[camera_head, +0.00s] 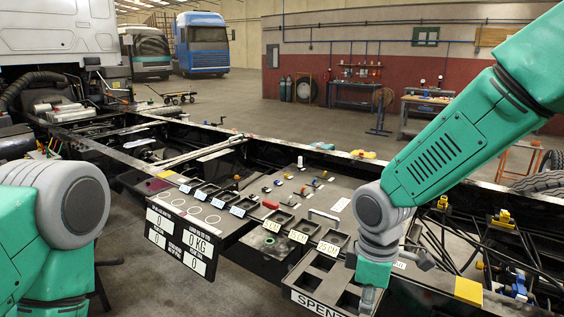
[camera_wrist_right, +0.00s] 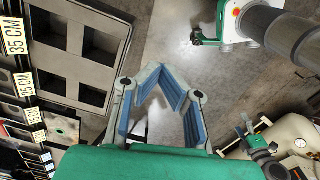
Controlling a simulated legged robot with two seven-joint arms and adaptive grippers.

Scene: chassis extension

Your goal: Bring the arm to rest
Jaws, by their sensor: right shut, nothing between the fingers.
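My right arm (camera_head: 440,150), green and grey, comes in from the upper right and reaches down. Its right gripper (camera_head: 368,297) points down at the front edge of the black tray marked "SPENT" (camera_head: 325,277), partly cut off by the picture's bottom edge. In the right wrist view the blue-padded fingers of the right gripper (camera_wrist_right: 174,88) lean together and are shut with nothing between them. The tray's compartments (camera_wrist_right: 78,45) lie to the left of the fingers there. My left arm (camera_head: 50,235) shows at the left edge; its gripper is out of view.
The work panel (camera_head: 275,215) holds several small bins with labels and coloured parts. A weight display board (camera_head: 182,240) stands at its left. The dark chassis rail (camera_head: 440,185) runs behind. Cables (camera_head: 455,245) and a yellow block (camera_head: 468,290) are right of the right gripper.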

